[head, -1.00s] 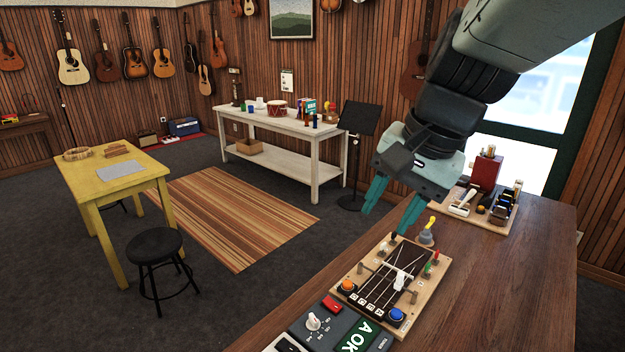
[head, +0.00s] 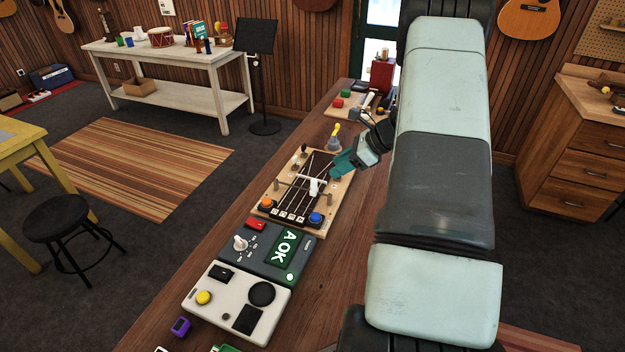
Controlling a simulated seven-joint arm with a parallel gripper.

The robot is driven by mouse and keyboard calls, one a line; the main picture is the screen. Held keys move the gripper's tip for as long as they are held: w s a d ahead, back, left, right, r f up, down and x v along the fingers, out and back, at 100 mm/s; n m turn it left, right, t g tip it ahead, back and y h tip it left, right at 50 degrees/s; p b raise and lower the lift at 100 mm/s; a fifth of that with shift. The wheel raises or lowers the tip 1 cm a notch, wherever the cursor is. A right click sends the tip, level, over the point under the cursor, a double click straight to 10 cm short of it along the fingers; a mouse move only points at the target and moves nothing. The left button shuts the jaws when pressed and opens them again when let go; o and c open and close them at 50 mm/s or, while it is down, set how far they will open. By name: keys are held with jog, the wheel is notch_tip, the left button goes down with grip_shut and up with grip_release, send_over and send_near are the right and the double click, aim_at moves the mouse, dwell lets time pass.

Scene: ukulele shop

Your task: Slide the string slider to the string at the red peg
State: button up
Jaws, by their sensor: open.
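The white string slider (head: 316,187) stands on the strings, right of the board's middle. My gripper (head: 340,166) is open, its teal fingers low over the board's right edge, just beyond and right of the slider. I cannot tell whether the fingers touch anything. I cannot make out the red peg now; the fingers cover part of the right-hand peg row. An orange button (head: 267,203) and a blue button (head: 317,218) sit at the board's near corners.
A grey box with an A OK sign (head: 284,248) and a white box (head: 236,303) stand nearer on the counter (head: 190,270). A yellow-topped item (head: 335,135) stands just past the board. My arm covers the counter's right side.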

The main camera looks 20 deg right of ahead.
aim_at(313, 180)
jog(key=x, duration=1)
jog(key=shift+w+a, duration=0.1)
jog(key=shift+a, duration=0.1)
grip_shut()
